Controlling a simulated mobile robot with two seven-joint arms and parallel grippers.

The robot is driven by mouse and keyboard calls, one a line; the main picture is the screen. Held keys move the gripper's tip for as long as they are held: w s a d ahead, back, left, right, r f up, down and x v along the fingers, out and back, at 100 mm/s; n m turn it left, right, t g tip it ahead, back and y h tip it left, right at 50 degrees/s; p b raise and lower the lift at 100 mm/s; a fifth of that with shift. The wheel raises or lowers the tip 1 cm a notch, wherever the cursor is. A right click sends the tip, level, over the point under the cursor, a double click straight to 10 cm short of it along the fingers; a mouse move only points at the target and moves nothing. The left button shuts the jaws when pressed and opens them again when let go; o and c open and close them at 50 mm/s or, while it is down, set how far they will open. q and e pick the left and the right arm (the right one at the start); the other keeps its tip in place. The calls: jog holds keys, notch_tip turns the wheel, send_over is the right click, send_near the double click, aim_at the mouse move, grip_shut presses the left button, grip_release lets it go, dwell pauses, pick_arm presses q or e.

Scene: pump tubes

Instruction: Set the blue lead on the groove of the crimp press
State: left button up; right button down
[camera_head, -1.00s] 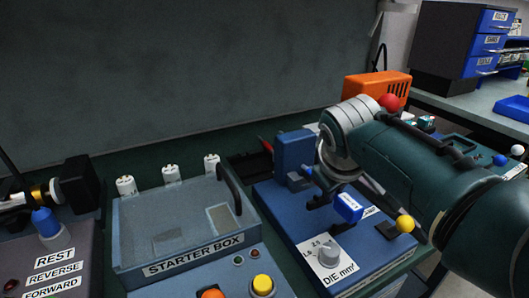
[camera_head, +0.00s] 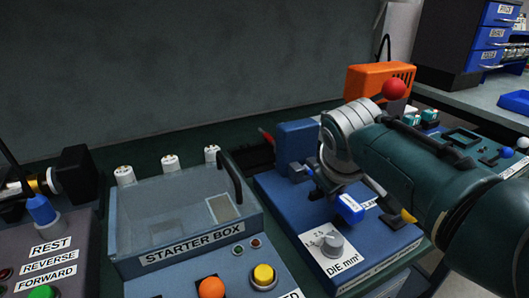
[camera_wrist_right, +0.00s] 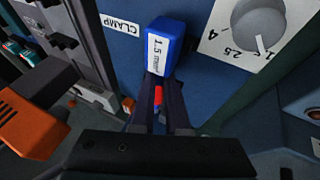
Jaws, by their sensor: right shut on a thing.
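The blue lead (camera_head: 350,207), a small blue block with a white label, is in my right gripper (camera_head: 322,193) over the crimp press. In the right wrist view the lead's block (camera_wrist_right: 165,45), labelled 1.5 mm², sits at the tips of my right gripper (camera_wrist_right: 160,92). A red bit shows between the shut fingers. The crimp press (camera_head: 285,205) is a blue box with an upright block (camera_head: 296,142) and a DIE mm² dial (camera_head: 331,243). My arm hides much of its top, and I cannot make out the groove or whether the lead touches the press. My left gripper is out of view.
The starter box (camera_head: 190,225) stands left of the press. A red ball knob (camera_head: 394,90) and an orange box (camera_head: 378,80) are behind my right arm. A yellow knob (camera_head: 408,216) is just right of the lead, partly hidden.

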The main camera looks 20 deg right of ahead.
jog(key=c, duration=0.8)
grip_release()
jog(key=shift+c, duration=0.2)
jog(key=p+v, duration=0.4)
jog(key=v, duration=0.5)
jog(key=s+a+r+g+y+p, duration=0.15)
jog(key=s+a+r+p, duration=0.25)
jog(key=s, duration=0.8)
jog(key=s+a+r+y+p, duration=0.3)
jog(key=s+r, duration=0.1)
jog(key=s, duration=0.7)
notch_tip(320, 180, up, 38)
jog(key=p, duration=3.7)
jog(key=shift+s+p, duration=0.2)
jog(key=shift+p, duration=0.15)
jog(key=shift+a+f+h, duration=0.1)
jog(key=shift+f+h, duration=0.05)
jog(key=shift+h, duration=0.1)
